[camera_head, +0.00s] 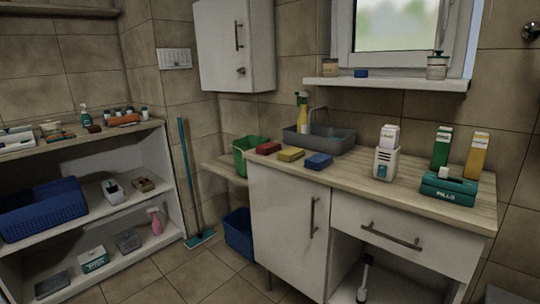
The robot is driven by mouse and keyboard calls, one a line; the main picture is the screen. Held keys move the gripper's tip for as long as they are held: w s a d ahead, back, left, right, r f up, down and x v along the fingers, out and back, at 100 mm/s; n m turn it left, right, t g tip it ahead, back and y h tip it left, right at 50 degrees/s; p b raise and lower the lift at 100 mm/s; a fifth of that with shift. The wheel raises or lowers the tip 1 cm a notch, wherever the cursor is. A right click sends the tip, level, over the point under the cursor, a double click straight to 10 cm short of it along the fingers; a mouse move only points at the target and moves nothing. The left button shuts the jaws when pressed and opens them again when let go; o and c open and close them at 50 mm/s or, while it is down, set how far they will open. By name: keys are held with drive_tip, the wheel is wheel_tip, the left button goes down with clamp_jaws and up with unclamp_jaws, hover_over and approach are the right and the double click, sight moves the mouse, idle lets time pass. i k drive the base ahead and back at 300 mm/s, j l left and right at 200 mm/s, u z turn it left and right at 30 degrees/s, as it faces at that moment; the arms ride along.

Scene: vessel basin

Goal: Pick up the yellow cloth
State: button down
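The yellow cloth (291,154) looks like a small folded block. It lies flat near the left front part of the wooden counter (400,192). A red folded piece (268,148) lies to its left and a blue one (318,161) to its right, each slightly apart from it. My gripper is not in view, and nothing hides the cloth.
A shelf (165,165) is at left. A mop (187,175) leans between. Tiled floor (165,278) is open ahead.

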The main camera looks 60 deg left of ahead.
sight(289, 154)
drive_tip(key=u, duration=1.35)
